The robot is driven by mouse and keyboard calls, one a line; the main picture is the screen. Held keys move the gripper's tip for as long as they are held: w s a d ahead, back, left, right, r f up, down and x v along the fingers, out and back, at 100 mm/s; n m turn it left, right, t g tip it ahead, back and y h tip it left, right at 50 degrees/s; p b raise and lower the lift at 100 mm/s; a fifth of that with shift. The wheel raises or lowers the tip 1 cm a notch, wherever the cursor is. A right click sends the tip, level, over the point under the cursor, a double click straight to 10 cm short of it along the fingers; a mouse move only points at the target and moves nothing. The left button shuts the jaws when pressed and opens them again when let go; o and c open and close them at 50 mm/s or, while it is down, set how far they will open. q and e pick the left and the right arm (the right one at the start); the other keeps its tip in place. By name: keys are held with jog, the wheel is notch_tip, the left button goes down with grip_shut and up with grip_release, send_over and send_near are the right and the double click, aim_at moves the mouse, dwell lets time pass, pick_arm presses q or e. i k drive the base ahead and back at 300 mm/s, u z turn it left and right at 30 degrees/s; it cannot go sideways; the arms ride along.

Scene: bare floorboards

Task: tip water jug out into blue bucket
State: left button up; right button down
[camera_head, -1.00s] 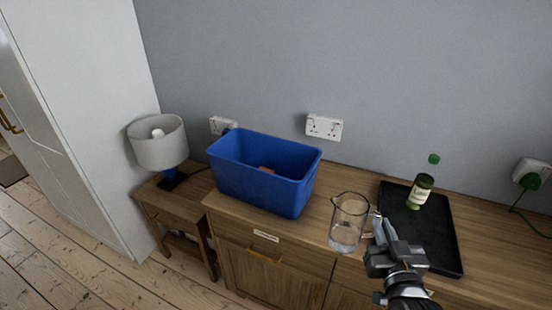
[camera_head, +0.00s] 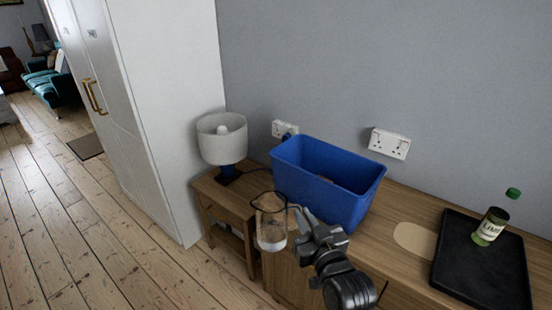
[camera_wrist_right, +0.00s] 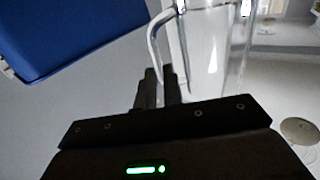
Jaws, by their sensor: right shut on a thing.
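The clear glass water jug (camera_head: 271,222) with water in its lower part is upright in front of the blue bucket's left front corner in the head view. My right gripper (camera_head: 300,215) is shut on the jug's handle, at the jug's right side. In the right wrist view the jug (camera_wrist_right: 215,50) and its handle show close at the fingertips (camera_wrist_right: 165,75). The blue bucket (camera_head: 318,190) is a rectangular tub standing on the wooden cabinet; something small and brownish shows inside it. It also fills the upper left of the right wrist view (camera_wrist_right: 70,35). My left gripper is not in view.
A lamp (camera_head: 222,140) stands on a small side table (camera_head: 225,200) left of the bucket. A black tray (camera_head: 470,275) with a green-capped bottle (camera_head: 490,226) is at the right. A pale round mat (camera_head: 415,239) lies on the cabinet. A white cupboard (camera_head: 150,110) is at the left.

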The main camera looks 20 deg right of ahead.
aim_at(297, 163)
jog(key=u, duration=1.25)
jog(key=i, duration=2.65)
jog(key=z, duration=3.1)
